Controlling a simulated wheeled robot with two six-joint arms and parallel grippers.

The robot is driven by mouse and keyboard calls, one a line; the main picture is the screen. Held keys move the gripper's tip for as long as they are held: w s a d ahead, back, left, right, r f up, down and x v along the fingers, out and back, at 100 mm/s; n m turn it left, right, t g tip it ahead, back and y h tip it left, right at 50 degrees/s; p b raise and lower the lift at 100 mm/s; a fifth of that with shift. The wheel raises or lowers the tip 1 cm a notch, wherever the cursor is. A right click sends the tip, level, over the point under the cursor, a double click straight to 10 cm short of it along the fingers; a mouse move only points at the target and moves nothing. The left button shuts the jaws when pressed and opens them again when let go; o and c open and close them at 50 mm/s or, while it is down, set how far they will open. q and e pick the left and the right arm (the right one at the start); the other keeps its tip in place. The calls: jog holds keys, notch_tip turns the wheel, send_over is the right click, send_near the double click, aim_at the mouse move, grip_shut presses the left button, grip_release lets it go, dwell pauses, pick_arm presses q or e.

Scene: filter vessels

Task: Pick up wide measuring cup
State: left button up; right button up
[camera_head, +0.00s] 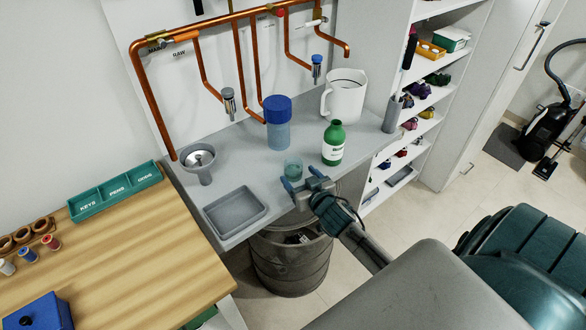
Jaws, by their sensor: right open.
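Nothing is held. My left gripper is not in view.
A grey tray (237,213) and funnel (199,160) are left. A dark bin (290,265) stands below.

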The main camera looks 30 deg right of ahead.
aim_at(290, 167)
jog(key=shift+w+r+p, duration=0.15)
jog(key=shift+w+p, duration=0.45)
jog(key=shift+w, duration=0.15)
jog(key=p+x, duration=0.1)
jog(key=x, duration=0.2)
jog(key=shift+w+a+p, duration=0.1)
jog(key=shift+a+p, duration=0.1)
jog(key=shift+p, duration=0.1)
jog(key=shift+w+f, duration=0.25)
jog(key=shift+w, duration=0.15)
jog(key=shift+s, duration=0.1)
jog(key=c, duration=1)
